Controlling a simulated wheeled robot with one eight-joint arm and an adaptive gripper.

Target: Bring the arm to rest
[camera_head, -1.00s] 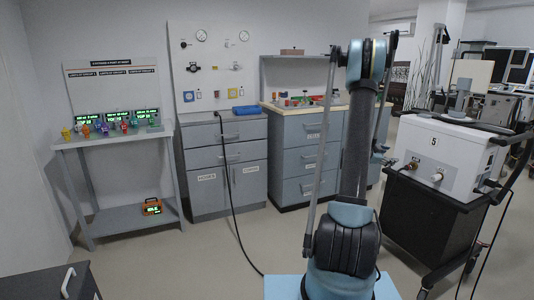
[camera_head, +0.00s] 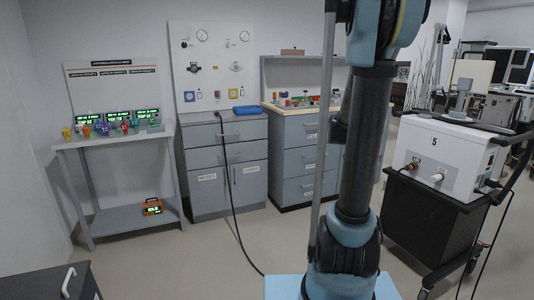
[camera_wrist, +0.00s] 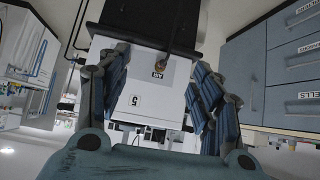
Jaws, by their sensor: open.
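My gripper (camera_wrist: 158,95) shows in the wrist view with its two blue padded fingers spread apart, open and with nothing between them. Beyond the fingers, the white ventilator unit marked 5 (camera_wrist: 170,65) shows upside down, apart from the gripper. In the head view my arm stands nearly upright in front of the cabinets, and its upper part runs out of the top of the picture. The gripper itself is not visible in the head view.
The white unit (camera_head: 447,155) on its black cart (camera_head: 430,215) stands right of my arm. Grey drawer cabinets (camera_head: 228,165) and a shelf table (camera_head: 118,140) with small coloured items line the back wall. A black cable crosses the floor.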

